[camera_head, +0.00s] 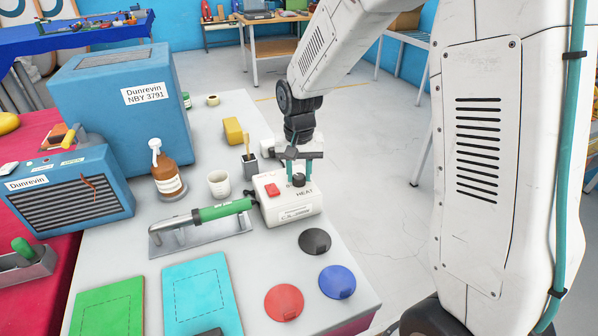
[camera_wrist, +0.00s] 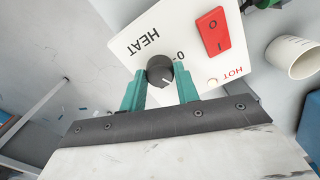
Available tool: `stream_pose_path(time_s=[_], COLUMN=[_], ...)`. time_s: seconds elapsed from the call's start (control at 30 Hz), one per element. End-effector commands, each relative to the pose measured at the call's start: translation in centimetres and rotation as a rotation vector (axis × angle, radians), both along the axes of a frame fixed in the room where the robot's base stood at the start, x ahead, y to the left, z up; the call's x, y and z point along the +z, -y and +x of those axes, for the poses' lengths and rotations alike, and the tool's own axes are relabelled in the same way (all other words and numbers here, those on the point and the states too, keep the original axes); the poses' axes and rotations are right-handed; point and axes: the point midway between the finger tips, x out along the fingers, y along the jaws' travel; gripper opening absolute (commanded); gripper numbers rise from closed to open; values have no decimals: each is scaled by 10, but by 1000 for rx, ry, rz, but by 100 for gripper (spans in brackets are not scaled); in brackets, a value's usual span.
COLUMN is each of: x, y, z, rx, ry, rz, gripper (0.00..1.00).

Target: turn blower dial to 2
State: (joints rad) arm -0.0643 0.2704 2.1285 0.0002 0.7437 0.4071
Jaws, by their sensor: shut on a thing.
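The blower control box (camera_head: 290,212) is white with a red switch and the word HEAT, near the right edge of the table. In the wrist view the box (camera_wrist: 192,24) fills the top middle, with its red switch (camera_wrist: 213,31) and the label HOT. The black dial (camera_wrist: 160,71) has a pale pointer mark and sits between the teal fingers of my gripper (camera_wrist: 160,88). My gripper (camera_head: 298,177) points down over the box and is shut on the dial. Most of the dial's scale is hidden; only a 0 beside it reads clearly.
A green-handled heat tool (camera_head: 225,210) lies on a metal stand (camera_head: 200,238) left of the box. A white cup (camera_head: 219,183), a brown bottle (camera_head: 168,178) and a brush pot (camera_head: 250,167) stand behind. Black, blue and red discs (camera_head: 284,302) lie in front.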

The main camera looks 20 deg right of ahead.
Motion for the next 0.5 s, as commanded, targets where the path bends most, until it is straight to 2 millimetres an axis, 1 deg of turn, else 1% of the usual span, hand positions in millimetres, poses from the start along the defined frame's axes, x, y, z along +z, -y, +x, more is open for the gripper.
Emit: stream_pose_path(time_s=[0.5], x=[1], y=[1], z=[2], rx=[-490], ry=[5], rz=[0], gripper=[8])
